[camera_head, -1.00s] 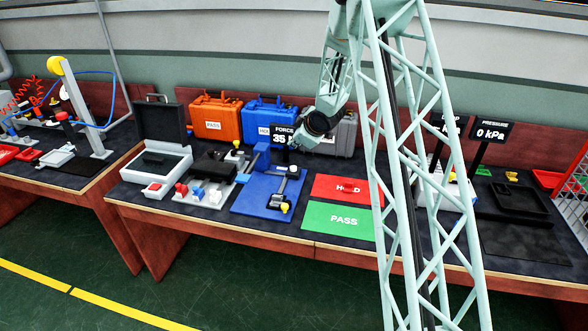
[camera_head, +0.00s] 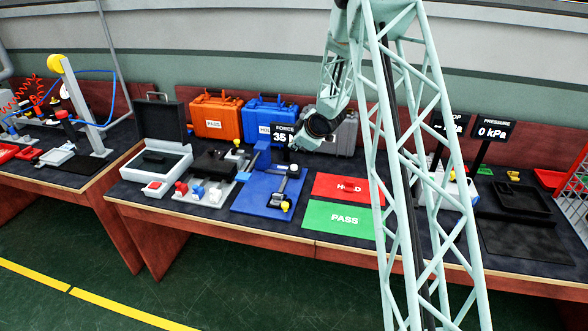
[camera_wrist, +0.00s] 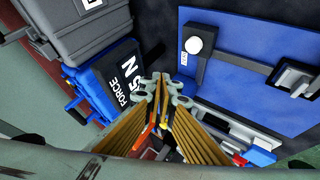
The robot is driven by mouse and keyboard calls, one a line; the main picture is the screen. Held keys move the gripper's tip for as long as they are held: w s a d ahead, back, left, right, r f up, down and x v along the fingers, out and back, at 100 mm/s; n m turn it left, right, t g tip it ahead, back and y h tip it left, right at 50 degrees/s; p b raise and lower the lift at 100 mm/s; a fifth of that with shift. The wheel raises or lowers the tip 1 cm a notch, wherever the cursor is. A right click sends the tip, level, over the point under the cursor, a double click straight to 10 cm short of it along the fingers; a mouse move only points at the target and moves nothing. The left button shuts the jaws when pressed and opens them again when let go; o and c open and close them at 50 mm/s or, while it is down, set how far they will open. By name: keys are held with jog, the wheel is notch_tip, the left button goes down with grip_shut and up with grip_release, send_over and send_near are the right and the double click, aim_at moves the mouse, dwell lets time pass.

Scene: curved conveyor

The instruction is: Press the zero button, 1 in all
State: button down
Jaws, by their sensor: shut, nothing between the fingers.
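A round white button (camera_wrist: 195,40) on a small black box, with a small white label beside it, sits on the blue fixture plate (camera_wrist: 228,32) in the wrist view. I take it for the zero button, but the label is too small to read. In the head view the blue fixture (camera_head: 245,206) stands on the bench. My gripper (camera_wrist: 162,80) is shut and empty, left of and below the button in the wrist picture, apart from it. In the head view its fingers are hard to make out against the dark force display (camera_head: 284,135).
The force display also shows close beside my gripper in the wrist view (camera_wrist: 122,82). Blue (camera_head: 262,112) and grey cases stand behind. A red HOLD pad (camera_head: 328,187) and green PASS pad (camera_head: 325,218) lie right of the fixture. A metal rod crosses the blue plate.

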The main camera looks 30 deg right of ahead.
aim_at(294, 167)
jog(key=shift+f+b, duration=2.7)
jog(key=shift+f, duration=1)
jog(key=shift+f+b, duration=0.75)
jog(key=shift+f, duration=0.3)
dwell(0.4)
jog(key=shift+r, duration=0.25)
jog(key=shift+r+p, duration=0.8)
jog(key=shift+r, duration=0.15)
dwell(0.3)
jog(key=shift+r+p, duration=1.95)
jog(key=shift+r, duration=0.4)
